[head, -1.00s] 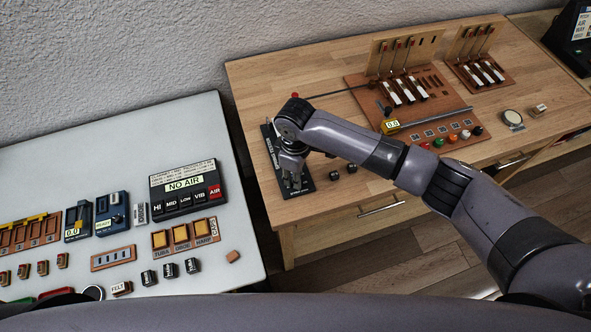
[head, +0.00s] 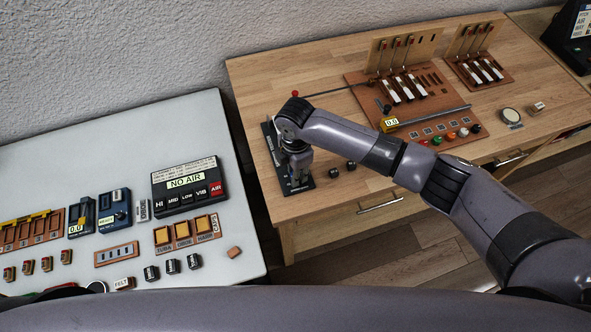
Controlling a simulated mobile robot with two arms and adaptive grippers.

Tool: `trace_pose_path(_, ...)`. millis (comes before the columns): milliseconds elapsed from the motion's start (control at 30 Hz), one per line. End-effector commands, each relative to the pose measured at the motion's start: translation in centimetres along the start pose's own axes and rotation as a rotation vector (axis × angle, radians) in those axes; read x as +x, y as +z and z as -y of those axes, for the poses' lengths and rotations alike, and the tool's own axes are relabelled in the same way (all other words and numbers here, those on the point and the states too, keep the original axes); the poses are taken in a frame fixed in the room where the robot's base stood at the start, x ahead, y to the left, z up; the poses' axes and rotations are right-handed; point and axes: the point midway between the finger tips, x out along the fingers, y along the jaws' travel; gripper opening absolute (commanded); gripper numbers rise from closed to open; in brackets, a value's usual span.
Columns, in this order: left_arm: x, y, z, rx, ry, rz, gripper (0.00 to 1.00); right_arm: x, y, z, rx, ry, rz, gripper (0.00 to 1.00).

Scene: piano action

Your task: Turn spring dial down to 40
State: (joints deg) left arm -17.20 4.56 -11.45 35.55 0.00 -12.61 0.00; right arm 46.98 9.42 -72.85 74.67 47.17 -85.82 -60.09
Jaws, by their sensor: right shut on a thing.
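A narrow dark panel (head: 306,187) with pale lettering along its left edge lies at the left end of the wooden table. My right gripper (head: 297,182) points down over the near part of this panel, fingers low at its surface. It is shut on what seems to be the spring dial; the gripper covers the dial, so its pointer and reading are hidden. My left gripper is not in view.
Two small black knobs (head: 342,171) sit just right of the panel. A brown board (head: 440,112) with levers and coloured buttons stands farther right. A grey table (head: 120,165) at left carries a "NO AIR" box (head: 187,184) and several small parts.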

Motion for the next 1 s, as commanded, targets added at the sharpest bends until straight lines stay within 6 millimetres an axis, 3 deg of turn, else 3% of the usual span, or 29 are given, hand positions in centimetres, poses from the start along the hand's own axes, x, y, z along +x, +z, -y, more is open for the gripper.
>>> trace_pose_path(400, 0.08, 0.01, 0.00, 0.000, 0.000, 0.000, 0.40, -0.06, -0.08, -0.03, -0.174, 0.001, -0.002, 0.00)
trace_pose_path(933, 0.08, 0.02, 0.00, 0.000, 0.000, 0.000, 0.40, -0.06, -0.05, -0.02, -0.195, 0.001, -0.001, 0.00)
trace_pose_path(967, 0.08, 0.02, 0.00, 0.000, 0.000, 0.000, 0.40, -0.06, -0.05, -0.02, -0.195, 0.001, -0.001, 0.26)
trace_pose_path(1000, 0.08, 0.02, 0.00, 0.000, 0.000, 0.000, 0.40, -0.06, -0.04, -0.02, -0.195, 0.001, -0.001, 0.29)
